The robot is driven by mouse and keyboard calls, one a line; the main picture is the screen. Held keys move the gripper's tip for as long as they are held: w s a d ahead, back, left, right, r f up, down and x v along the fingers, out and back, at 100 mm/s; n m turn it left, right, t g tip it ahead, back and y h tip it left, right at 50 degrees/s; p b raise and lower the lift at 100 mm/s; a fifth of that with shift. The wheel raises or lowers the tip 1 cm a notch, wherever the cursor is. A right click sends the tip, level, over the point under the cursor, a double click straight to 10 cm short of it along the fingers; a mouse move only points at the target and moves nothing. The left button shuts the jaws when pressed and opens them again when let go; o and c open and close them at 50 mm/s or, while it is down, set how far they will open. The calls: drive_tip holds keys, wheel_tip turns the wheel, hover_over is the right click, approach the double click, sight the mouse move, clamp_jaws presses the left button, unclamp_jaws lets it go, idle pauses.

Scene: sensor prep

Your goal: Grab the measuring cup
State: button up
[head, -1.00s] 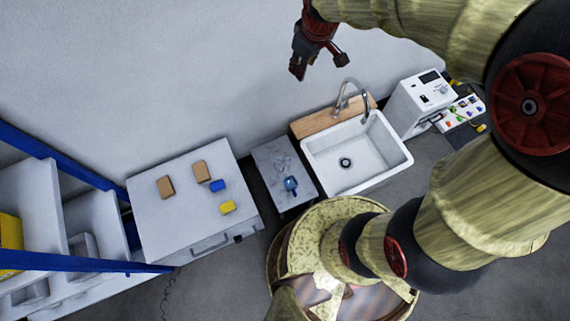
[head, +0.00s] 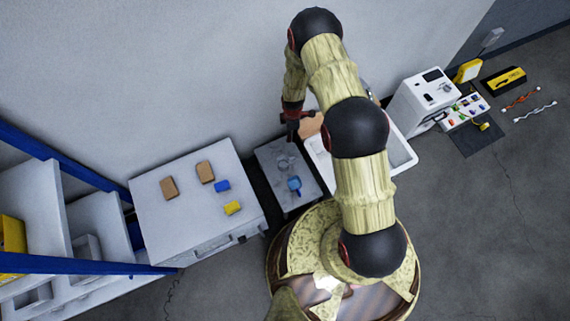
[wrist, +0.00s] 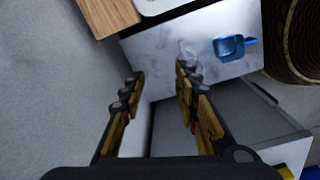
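A blue cup with a handle, which looks like the measuring cup (head: 294,184), stands on a small grey marble-topped counter (head: 305,199). In the wrist view the blue cup (wrist: 229,47) is at the upper right, to the right of my fingers and apart from them. A clear, see-through object (head: 284,162) stands behind it on the same counter; in the wrist view it is partly hidden by my right fingertip. My gripper (head: 292,120) is above the back of the counter, near the wall. In the wrist view my gripper (wrist: 160,76) is open, with nothing between its fingers.
A white cabinet (head: 160,225) to the left holds two brown blocks (head: 169,187), a blue block (head: 222,186) and a yellow block (head: 232,208). A white sink (head: 402,158) with a wooden board (head: 311,125) is to the right, partly hidden by my arm. A white machine (head: 417,100) stands beyond.

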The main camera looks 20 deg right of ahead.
drive_tip(key=n, duration=0.2)
approach(287, 162)
drive_tip(key=d, duration=0.1)
drive_tip(key=d+r+b, duration=0.1)
drive_tip(key=shift+w+d+g, duration=0.15)
drive_tip(key=shift+d+g, duration=0.15)
drive_tip(key=shift+d, duration=0.1)
drive_tip(key=f+b, duration=0.1)
drive_tip(key=f, duration=0.2)
drive_tip(key=d+f+b, duration=0.1)
drive_tip(key=f, duration=0.2)
drive_tip(key=shift+b, duration=0.4)
drive_tip(key=shift+r, duration=0.15)
drive_tip(key=shift+c, duration=0.9)
clamp_jaws()
